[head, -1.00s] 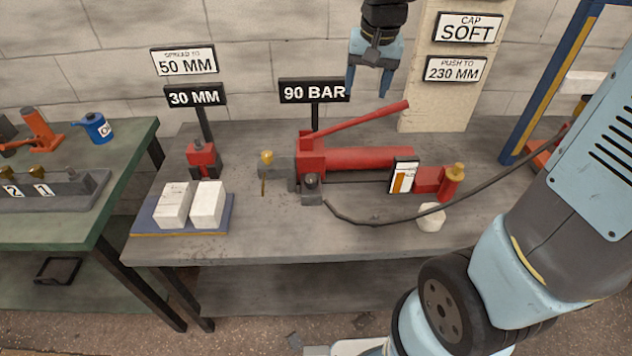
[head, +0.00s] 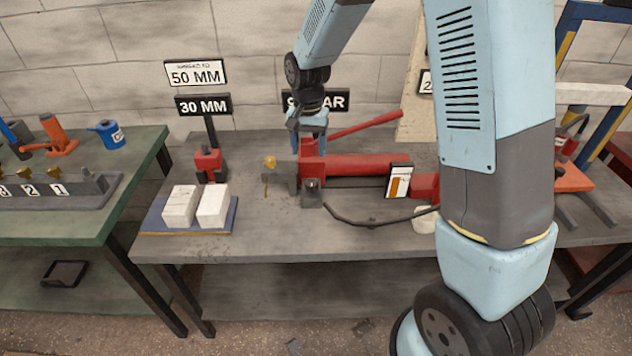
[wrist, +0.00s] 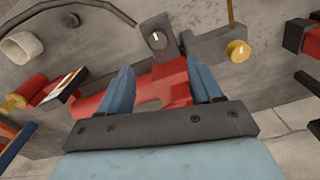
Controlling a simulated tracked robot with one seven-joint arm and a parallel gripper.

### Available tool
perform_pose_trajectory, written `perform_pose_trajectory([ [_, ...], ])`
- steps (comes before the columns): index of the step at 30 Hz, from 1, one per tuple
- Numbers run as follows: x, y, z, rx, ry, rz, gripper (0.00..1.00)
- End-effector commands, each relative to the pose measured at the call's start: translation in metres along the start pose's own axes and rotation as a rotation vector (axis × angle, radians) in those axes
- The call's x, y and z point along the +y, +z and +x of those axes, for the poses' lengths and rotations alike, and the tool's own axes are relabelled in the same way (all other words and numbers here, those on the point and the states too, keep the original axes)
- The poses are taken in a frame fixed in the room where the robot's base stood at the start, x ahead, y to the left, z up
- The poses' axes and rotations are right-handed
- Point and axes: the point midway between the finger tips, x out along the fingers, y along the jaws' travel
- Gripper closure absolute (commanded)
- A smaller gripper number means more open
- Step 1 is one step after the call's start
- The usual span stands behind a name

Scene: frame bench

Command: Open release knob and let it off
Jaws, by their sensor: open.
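The red hand pump (head: 355,165) lies on the grey bench, its long red handle (head: 365,125) slanting up to the right. At its left end is a grey block with a dark round knob (head: 312,184); in the wrist view this knob (wrist: 157,40) has a white mark. A brass knob (head: 270,161) stands left of the pump and also shows in the wrist view (wrist: 238,51). I cannot tell for sure which is the release knob. My gripper (head: 308,146) is open above the pump's left end; the red body shows between its fingers (wrist: 162,75). It holds nothing.
A black hose (head: 375,222) curves across the bench front. A small red jack (head: 208,164) and white blocks (head: 181,206) on a blue plate (head: 160,228) stand left. The 90 BAR sign (head: 335,100) is partly hidden behind my wrist.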

Motion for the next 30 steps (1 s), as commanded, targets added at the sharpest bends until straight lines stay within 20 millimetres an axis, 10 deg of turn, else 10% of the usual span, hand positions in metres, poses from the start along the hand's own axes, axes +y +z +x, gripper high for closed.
perform_pose_trajectory([
  [18, 0.007, -0.004, 0.102, -0.002, 0.001, 0.013, 0.35],
  [30, 0.006, -0.004, 0.125, 0.001, -0.001, 0.012, 0.35],
])
